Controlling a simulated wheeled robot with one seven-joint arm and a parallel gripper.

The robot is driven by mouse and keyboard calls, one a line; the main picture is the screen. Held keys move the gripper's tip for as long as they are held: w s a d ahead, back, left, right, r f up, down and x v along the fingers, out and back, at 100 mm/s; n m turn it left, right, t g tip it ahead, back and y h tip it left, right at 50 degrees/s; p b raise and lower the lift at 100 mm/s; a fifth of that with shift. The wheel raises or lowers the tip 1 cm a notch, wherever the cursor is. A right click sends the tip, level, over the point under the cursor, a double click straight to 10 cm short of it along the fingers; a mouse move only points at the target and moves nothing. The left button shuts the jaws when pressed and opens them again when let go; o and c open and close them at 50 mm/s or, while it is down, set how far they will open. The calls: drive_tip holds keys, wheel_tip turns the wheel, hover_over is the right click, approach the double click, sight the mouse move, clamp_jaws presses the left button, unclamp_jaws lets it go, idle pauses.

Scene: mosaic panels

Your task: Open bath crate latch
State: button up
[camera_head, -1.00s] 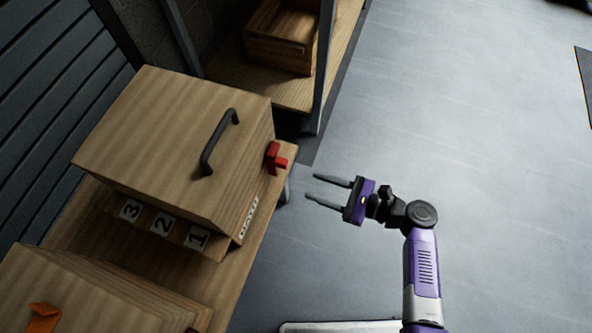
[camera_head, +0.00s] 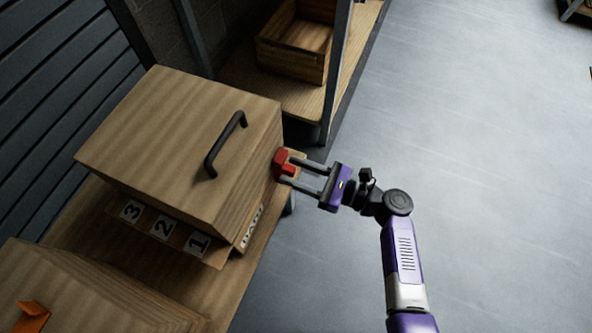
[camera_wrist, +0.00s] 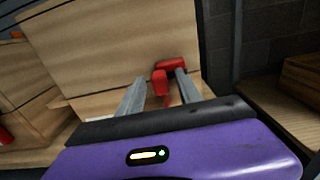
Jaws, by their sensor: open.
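The bath crate (camera_head: 180,130) is a closed wooden box on a wooden bench, with a black handle (camera_head: 226,146) on its lid. Lettering (camera_head: 251,226) on its side is partly readable as BATH. A red latch (camera_head: 282,164) sits on its right side face. My gripper (camera_head: 291,172) is open, with its two fingers reaching to the latch. In the wrist view the red latch (camera_wrist: 161,84) shows between the fingertips, its upper bar passing behind the right finger. I cannot tell whether the fingers touch it.
Number tags 3, 2 and 1 (camera_head: 163,227) sit along the crate's front. Another wooden crate (camera_head: 90,290) with an orange latch (camera_head: 33,314) stands at the lower left. A shelf with an open wooden box (camera_head: 296,45) and a metal post (camera_head: 335,75) is behind. The floor at right is clear.

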clamp_jaws()
idle(1.4)
